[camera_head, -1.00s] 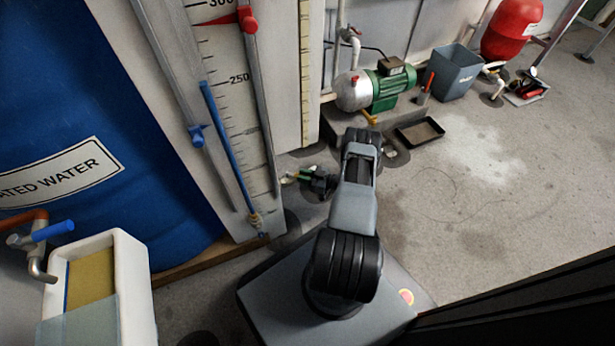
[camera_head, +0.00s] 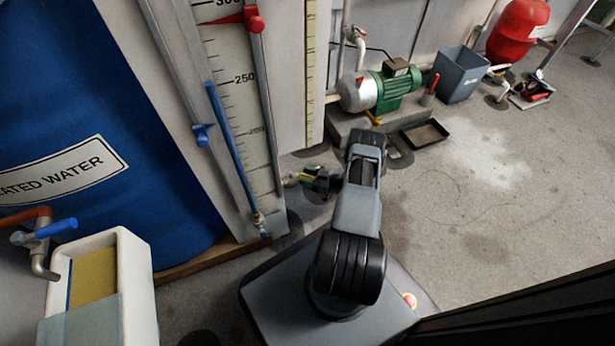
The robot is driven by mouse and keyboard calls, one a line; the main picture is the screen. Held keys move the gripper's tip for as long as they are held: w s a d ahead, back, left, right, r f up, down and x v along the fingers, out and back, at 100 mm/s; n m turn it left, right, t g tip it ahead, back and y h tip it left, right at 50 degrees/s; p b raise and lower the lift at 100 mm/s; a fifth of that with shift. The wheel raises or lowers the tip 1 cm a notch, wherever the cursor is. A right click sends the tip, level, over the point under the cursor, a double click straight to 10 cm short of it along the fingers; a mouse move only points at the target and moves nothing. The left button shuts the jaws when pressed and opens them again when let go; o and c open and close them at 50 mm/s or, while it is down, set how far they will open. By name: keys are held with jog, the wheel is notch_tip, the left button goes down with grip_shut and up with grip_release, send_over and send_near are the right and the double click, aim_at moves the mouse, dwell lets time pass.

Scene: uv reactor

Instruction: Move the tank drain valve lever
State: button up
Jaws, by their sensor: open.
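A valve with a blue lever (camera_head: 57,228) sits on a copper and steel pipe at the lower left, in front of the blue tank (camera_head: 150,215). The lever points right and slightly up. I cannot tell from the labels which one is the tank drain valve. My gripper (camera_head: 316,181) is open at the end of my arm, low near the floor, pointing left. It is far to the right of the blue lever. Small green and yellowish shapes show at its tips; whether it touches anything is unclear.
A tall scale board (camera_head: 238,120) with a red pointer stands between tank and arm. The green pump (camera_head: 397,90), a black tray (camera_head: 424,133) and a grey bin (camera_head: 459,74) are behind. Floor at right is clear.

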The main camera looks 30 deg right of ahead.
jog(key=p+v, duration=0.2)
jog(key=v, duration=1.1)
jog(key=shift+s+d, duration=0.25)
jog(key=shift+s, duration=0.1)
